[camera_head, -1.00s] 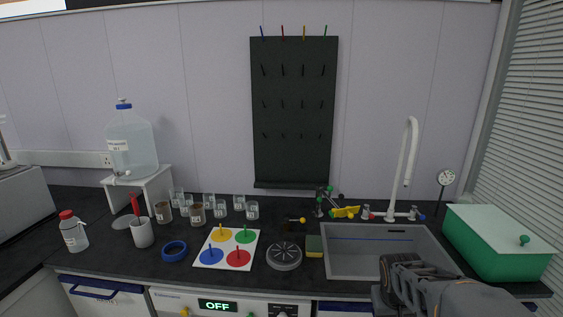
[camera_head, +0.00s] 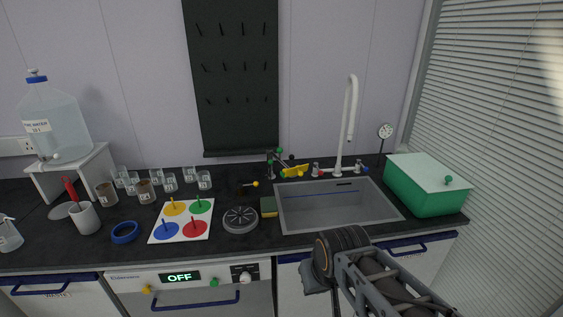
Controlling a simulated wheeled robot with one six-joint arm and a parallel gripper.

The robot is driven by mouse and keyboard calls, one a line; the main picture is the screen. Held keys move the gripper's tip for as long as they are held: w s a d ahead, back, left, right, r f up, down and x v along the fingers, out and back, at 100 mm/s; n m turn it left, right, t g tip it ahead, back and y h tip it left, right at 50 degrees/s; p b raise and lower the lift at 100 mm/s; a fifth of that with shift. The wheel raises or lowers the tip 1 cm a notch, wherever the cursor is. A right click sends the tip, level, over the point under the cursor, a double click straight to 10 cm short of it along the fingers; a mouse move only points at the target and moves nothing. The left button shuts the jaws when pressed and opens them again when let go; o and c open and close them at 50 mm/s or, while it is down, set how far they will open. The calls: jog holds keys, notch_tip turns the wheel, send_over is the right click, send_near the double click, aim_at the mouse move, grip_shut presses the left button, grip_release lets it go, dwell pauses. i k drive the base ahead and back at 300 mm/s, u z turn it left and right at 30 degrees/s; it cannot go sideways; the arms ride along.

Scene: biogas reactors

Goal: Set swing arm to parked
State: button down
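No label marks a swing arm, and I cannot tell for certain which part it is. A small dark stand with green-knobbed arms (camera_head: 271,163) stands at the back left corner of the sink. A yellow piece (camera_head: 295,171) sits beside it, close to the tap. A tall white tap spout (camera_head: 348,120) rises behind the sink, between a red-marked and a blue-marked handle. My arm shows at the lower right, in front of the sink. My gripper's fingers are not visible.
A sponge (camera_head: 268,207), a round grey disc (camera_head: 240,219) and a four-colour board (camera_head: 182,220) lie left. Several small beakers and a water container (camera_head: 55,118) stand farther left.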

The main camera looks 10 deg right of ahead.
aim_at(269, 150)
jog(key=k, duration=0.65)
jog(key=z, duration=0.35)
jog(key=i, duration=1.5)
jog(key=u, duration=0.6)
